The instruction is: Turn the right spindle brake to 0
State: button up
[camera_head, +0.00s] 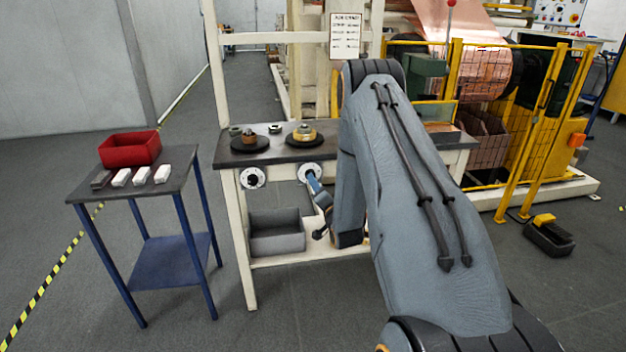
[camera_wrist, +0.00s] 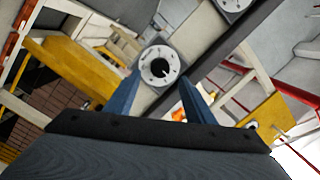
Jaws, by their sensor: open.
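The right spindle brake dial (camera_head: 306,166) is a round white disc with a dark centre on the front edge of the bench. My gripper (camera_head: 313,180) is right in front of it and covers its lower right part. In the wrist view the dial (camera_wrist: 147,74) shows a white face with dark marks and a black notched knob. There my gripper (camera_wrist: 160,78) is open, with its blue fingers on either side of the dial's lower part and nothing held. I cannot read the setting. The left brake dial (camera_head: 252,177) is to the left, and partly shows in the wrist view (camera_wrist: 232,4).
The bench top (camera_head: 283,155) carries two dark round spindle discs with parts on them. A grey bin (camera_head: 277,244) sits on the shelf below. A side table (camera_head: 185,160) with a red tray (camera_head: 130,147) stands left. Yellow fencing (camera_head: 517,150) stands right.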

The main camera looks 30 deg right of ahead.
jog(key=w, duration=0.3)
jog(key=w+d, duration=0.1)
jog(key=w, duration=0.1)
jog(key=shift+w, duration=0.3)
jog(key=shift+c, duration=0.5)
jog(key=c, duration=1)
jog(key=shift+o, duration=0.2)
